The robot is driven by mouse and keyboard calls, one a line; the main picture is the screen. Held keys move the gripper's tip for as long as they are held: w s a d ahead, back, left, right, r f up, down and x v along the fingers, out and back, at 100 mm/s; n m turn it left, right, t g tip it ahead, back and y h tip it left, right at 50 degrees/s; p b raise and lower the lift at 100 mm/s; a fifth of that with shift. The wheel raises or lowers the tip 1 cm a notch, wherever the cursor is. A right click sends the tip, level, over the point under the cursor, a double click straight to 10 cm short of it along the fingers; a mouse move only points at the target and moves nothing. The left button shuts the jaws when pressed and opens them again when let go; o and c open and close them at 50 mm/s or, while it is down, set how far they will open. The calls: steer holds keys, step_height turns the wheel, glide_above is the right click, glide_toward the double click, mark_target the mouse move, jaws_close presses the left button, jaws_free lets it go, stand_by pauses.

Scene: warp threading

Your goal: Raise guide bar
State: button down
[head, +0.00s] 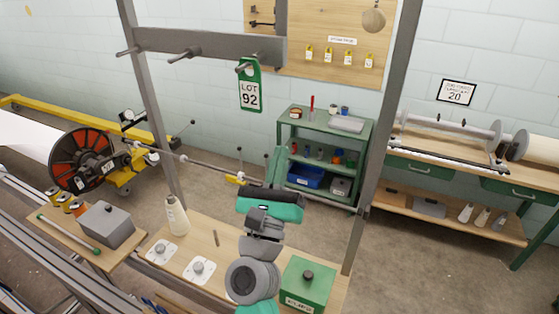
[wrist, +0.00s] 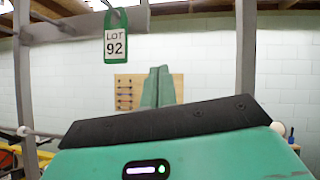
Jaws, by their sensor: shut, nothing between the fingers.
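A thin grey guide bar (head: 205,166) runs across the frame between the uprights, with a small yellow fitting (head: 240,178) near my gripper. The far part of the bar is hidden behind my gripper. My gripper (head: 276,158) points upward beside the bar, its green fingers together and empty. In the wrist view my gripper (wrist: 158,84) also shows shut, standing above its dark palm edge. A pale round knob (wrist: 278,128) shows at the right of the palm and another (wrist: 24,131) at the left. I cannot tell whether the gripper touches the bar.
A grey upper rail (head: 210,46) with pegs carries a green LOT 92 tag (head: 250,88), also in the wrist view (wrist: 115,38). Grey uprights (head: 385,130) flank the bar. A wooden bench (head: 215,255) holds a bottle (head: 176,216) and a green box (head: 306,283).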

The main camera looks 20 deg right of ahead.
steer(key=shift+s+a+f, duration=0.15)
steer(key=shift+s+f, duration=0.1)
steer(key=shift+f, duration=0.05)
steer(key=s+a, duration=0.7)
steer(key=s, duration=0.3)
steer(key=shift+a+p, duration=0.3)
steer(key=shift+p, duration=0.15)
steer(key=shift+r, duration=0.1)
